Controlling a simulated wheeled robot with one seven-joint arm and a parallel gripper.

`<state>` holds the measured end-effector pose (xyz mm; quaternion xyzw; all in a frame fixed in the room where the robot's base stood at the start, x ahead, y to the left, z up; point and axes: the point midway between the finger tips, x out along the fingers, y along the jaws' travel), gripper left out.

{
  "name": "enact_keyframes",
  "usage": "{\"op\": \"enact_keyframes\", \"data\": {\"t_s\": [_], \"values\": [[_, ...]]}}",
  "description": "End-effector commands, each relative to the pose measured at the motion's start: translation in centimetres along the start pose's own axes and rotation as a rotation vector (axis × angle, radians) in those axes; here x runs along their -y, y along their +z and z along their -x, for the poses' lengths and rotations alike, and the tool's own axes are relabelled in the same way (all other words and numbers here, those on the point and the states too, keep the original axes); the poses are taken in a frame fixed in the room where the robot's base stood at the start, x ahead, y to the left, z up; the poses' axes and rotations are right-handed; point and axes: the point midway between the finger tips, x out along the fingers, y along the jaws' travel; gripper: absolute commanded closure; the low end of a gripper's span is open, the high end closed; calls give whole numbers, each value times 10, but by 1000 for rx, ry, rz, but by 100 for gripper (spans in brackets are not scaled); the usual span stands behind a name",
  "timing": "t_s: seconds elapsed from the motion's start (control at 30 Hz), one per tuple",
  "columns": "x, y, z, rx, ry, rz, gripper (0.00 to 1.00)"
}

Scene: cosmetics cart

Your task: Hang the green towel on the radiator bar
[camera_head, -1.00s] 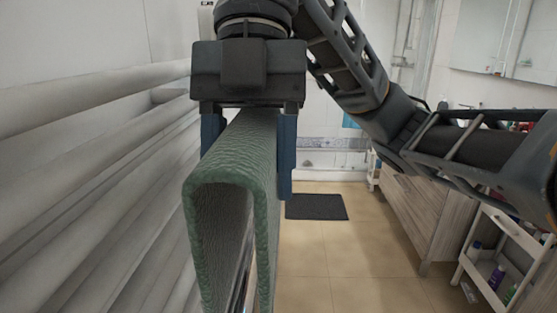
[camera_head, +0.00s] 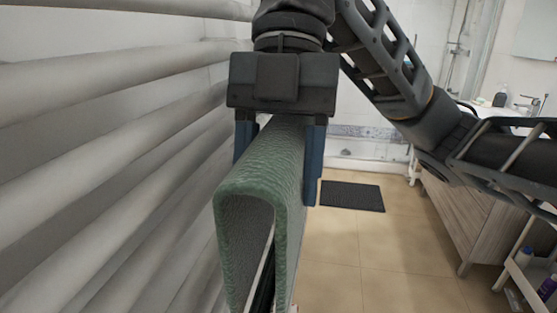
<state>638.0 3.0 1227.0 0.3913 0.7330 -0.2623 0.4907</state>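The green towel (camera_head: 262,172) is draped in an upside-down U shape, its open end facing the camera. My gripper (camera_head: 279,158) is above it, with one blue finger on each side of the towel's top, shut on it. The radiator (camera_head: 110,140) with its several white horizontal bars fills the left side of the view. The towel hangs just right of these bars and does not appear to be over any of them. Its lower end runs out of the picture, and something dark shows inside its fold.
A wooden vanity cabinet (camera_head: 470,215) with a sink stands on the right. A white cart (camera_head: 525,272) with bottles is at the lower right edge. A dark mat (camera_head: 352,196) lies on the tiled floor, which is otherwise open in the middle.

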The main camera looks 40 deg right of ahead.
Motion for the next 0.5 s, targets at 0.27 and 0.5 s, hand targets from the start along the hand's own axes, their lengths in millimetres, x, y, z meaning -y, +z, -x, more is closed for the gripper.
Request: {"op": "enact_keyframes", "data": {"t_s": [0.27, 0.5], "values": [[0, 11, -27, 0, 1, 0, 79], [0, 19, -47, -1, 0, 1, 79]]}}
